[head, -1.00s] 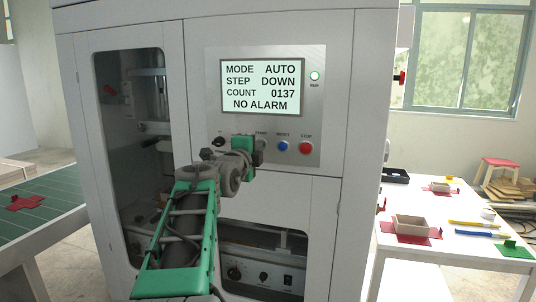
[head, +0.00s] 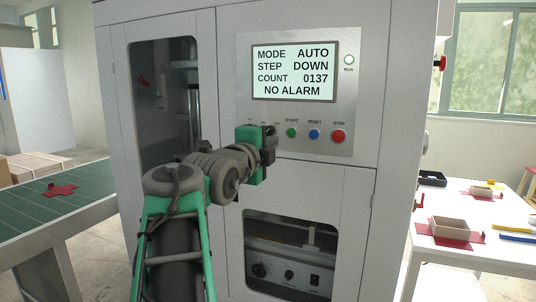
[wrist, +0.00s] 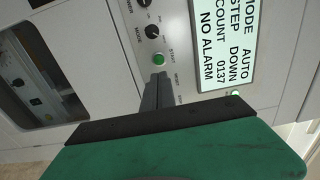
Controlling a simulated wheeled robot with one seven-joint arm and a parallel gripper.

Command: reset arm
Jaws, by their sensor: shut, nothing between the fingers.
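My gripper (head: 268,143) is in front of the machine's control panel (head: 249,95), left of the green START button (head: 291,132) in the head view. In the wrist view my gripper (wrist: 160,75) shows its dark fingers together, shut and empty, with the tips close by the green START button (wrist: 159,60). I cannot tell whether they touch the panel. The blue RESET button (head: 314,134) and red STOP button (head: 338,136) are clear in the head view. The screen (head: 294,72) reads MODE AUTO, STEP DOWN, COUNT 0137, NO ALARM.
The machine cabinet (head: 405,60) fills the middle. A green conveyor (head: 90,185) with a red flat piece (head: 59,190) is at left. A white table (head: 480,255) at right holds a box (head: 453,227) on a red sheet (head: 422,236) and a black tray (head: 432,179).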

